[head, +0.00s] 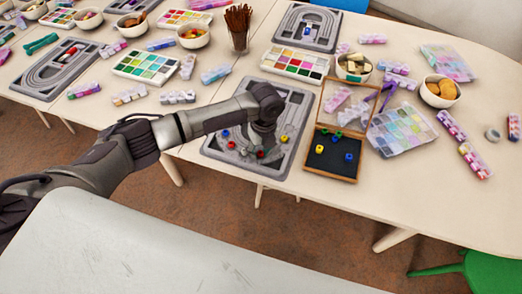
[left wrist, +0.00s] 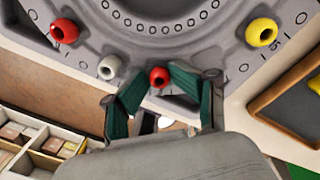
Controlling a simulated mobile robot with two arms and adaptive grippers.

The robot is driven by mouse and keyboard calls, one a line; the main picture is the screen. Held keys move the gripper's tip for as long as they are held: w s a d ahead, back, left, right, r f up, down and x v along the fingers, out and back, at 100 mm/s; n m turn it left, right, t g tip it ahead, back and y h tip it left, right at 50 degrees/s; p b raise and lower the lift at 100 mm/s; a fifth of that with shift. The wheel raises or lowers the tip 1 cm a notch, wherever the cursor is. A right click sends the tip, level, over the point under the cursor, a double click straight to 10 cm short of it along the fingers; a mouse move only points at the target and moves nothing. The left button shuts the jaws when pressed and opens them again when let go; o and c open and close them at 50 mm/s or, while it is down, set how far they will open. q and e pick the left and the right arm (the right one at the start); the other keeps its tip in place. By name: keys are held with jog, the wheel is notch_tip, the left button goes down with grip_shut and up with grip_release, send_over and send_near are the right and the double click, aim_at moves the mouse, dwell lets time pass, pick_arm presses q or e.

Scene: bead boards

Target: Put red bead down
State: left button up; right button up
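A red bead (left wrist: 158,77) sits between the tips of my left gripper (left wrist: 159,76), which close on it from both sides. This bead also shows in the head view (head: 261,154), near the front of the grey bead board (head: 212,149). The tips are low at the board; I cannot tell whether the bead touches it. Another red bead (left wrist: 64,30) and a white bead (left wrist: 109,67) lie on the board to the left. A yellow bead (left wrist: 261,32) lies to the right. In the head view my left forearm and wrist hide part of the board. My right gripper is not in view.
A wooden box with a black lining (head: 329,177) stands just right of the board, with blue and green beads in it. A paint-like palette (head: 296,63) lies behind the board. A clear bead case (head: 400,130) is further right. The table's front edge is close to the board.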

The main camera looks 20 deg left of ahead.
pick_arm(q)
notch_tip(320, 180, up, 13)
jog(key=shift+w+d+b, duration=0.3)
jog(key=shift+w+b, duration=0.1)
jog(key=shift+b, duration=0.05)
dwell(0.6)
